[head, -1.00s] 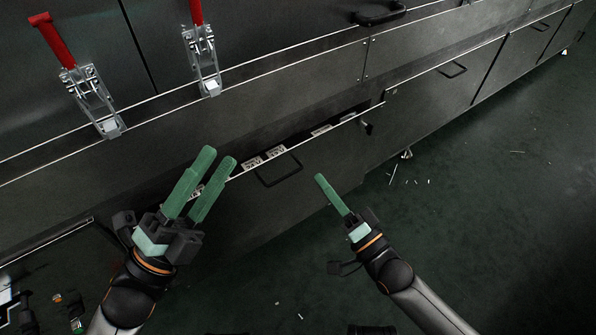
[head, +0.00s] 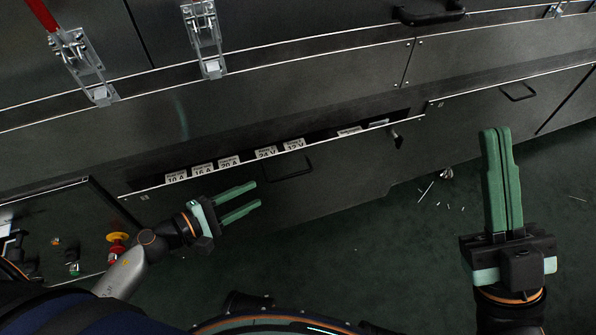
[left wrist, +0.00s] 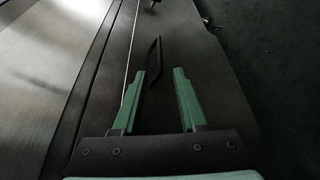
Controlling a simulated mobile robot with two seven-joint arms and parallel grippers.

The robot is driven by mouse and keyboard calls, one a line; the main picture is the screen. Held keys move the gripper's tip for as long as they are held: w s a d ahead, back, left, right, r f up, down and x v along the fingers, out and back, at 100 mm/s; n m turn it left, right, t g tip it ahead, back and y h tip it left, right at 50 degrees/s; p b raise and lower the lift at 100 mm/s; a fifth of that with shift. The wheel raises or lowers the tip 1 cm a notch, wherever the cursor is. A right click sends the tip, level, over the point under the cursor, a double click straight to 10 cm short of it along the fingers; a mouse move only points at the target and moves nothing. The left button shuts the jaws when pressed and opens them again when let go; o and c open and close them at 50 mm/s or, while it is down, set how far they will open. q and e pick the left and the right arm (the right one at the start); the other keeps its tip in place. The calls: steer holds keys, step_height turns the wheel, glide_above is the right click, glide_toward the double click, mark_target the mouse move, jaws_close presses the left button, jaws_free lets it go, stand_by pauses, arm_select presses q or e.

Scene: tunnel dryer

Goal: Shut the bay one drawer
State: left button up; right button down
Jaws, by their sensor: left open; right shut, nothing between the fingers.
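The bay drawer (head: 345,178) is a dark front panel with a light top edge. It stands partly out from the cabinet, and labelled dividers (head: 265,153) show in the gap behind its top edge. Its black bar handle (head: 292,173) is on the front; it also shows in the left wrist view (left wrist: 153,62). My left gripper (head: 256,195) is open and empty, in front of the drawer and to the left of the handle. In the left wrist view the handle lies ahead of the fingertips (left wrist: 162,72), apart from them. My right gripper (head: 495,132) is shut and empty, off to the right.
A closed neighbouring panel with a handle (head: 518,92) is to the right. Toggle clamps (head: 205,40) and a black handle (head: 430,12) are above. A red and yellow knob (head: 117,243) is at lower left.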

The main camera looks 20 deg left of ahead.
mark_target(290, 175)
arm_select(q)
steer(key=x, duration=1.2)
steer(key=shift+w+d+r, duration=0.1)
steer(key=shift+d, duration=0.05)
jaws_close()
stand_by(1.1)
